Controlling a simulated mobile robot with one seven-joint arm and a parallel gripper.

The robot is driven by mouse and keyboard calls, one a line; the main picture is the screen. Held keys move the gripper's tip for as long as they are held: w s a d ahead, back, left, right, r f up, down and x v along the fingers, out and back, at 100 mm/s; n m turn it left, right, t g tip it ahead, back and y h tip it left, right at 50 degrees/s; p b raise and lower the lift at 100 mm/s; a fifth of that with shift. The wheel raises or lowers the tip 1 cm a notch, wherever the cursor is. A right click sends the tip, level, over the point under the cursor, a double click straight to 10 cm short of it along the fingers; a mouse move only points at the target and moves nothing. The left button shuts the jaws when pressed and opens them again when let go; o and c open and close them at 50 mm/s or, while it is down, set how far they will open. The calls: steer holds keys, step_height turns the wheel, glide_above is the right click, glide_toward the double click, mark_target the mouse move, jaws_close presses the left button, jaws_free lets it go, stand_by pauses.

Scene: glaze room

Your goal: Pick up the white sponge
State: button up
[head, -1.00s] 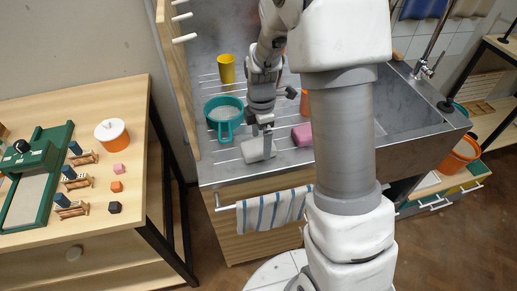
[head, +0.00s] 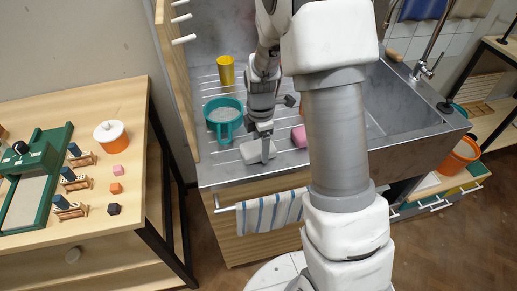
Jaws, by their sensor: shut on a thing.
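The white sponge (head: 251,153) is a pale block at the front of the steel draining board. My gripper (head: 265,143) points down over it, with its fingers at the sponge. The gripper is shut on the sponge. The fingers hide part of its right side. I cannot tell whether the sponge is clear of the board.
A teal sieve-like cup (head: 224,117) stands just behind and left of the sponge, with a yellow cup (head: 226,70) farther back. A pink block (head: 299,136) lies to the right, partly behind my arm. A striped towel (head: 270,212) hangs in front. The basin (head: 405,110) is at right.

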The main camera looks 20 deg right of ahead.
steer(key=shift+r, duration=0.15)
steer(key=shift+r, duration=0.35)
steer(key=r, duration=0.3)
steer(key=shift+w+d+r, duration=0.3)
steer(key=shift+d+r, duration=0.1)
steer(key=w+d+r, duration=0.5)
steer(key=d+r, duration=0.1)
steer(key=d, duration=0.3)
steer(key=shift+w+p, duration=0.2)
steer(key=shift+p, duration=0.2)
steer(key=shift+d+r, duration=0.1)
